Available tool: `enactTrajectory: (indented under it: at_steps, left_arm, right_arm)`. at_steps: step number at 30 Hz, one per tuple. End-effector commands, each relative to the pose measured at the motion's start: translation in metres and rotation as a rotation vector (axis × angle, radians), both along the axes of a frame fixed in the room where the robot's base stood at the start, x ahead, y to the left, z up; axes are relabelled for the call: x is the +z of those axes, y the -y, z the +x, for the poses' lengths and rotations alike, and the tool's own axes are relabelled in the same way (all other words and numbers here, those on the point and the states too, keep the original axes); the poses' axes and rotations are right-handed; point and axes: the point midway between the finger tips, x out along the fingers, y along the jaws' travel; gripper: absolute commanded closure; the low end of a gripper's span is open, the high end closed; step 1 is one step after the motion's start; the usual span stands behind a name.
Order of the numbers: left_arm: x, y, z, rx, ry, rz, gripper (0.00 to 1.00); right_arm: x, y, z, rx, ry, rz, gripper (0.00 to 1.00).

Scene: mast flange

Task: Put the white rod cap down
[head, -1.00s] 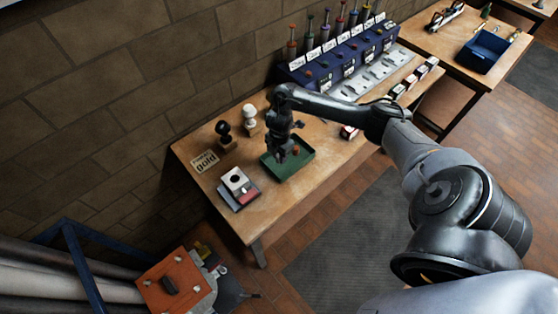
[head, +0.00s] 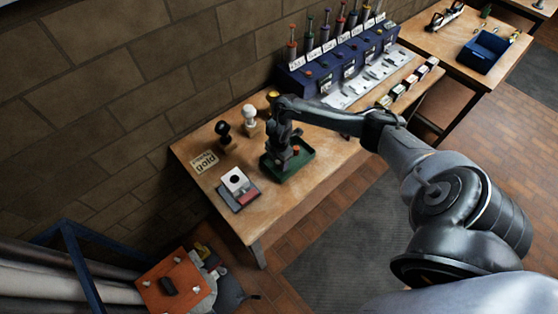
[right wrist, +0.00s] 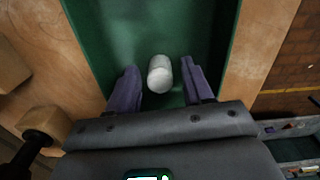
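The white rod cap (right wrist: 160,73) is a short white cylinder lying in the green tray (right wrist: 108,30), seen in the right wrist view. My right gripper (right wrist: 162,82) has its two fingers apart, one on each side of the cap. A small gap shows between the cap and each finger. In the head view my right gripper (head: 279,164) is down inside the green tray (head: 296,172), and I cannot make out the cap there. My left gripper is in neither view.
On the wooden table (head: 245,214), a black-knobbed stamp (head: 223,131) and a white-knobbed stamp (head: 249,115) stand behind the tray. A "gold" card (head: 205,162) and a white-and-red box (head: 237,184) are to the left. A blue rack (head: 322,72) stands at the back right. The table's front edge is clear.

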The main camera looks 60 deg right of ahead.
Motion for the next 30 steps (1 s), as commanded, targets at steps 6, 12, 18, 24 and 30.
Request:
enactTrajectory:
  at_steps: [6,12,18,24,30]
  left_arm:
    - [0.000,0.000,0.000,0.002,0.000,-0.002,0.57]
    - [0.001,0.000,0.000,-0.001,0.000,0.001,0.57]
    - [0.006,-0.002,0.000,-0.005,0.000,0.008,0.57]
    - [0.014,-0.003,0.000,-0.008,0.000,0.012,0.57]
    - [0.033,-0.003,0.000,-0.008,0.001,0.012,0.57]
  right_arm:
    - [0.000,0.000,0.000,0.000,0.000,0.000,0.46]
    - [0.005,0.000,0.000,0.000,0.001,0.000,0.46]
    - [0.031,0.000,0.001,0.002,0.003,-0.001,0.46]
    - [0.070,0.001,0.001,0.002,0.003,-0.003,0.46]
    - [0.103,0.001,0.001,0.002,0.002,-0.003,0.46]
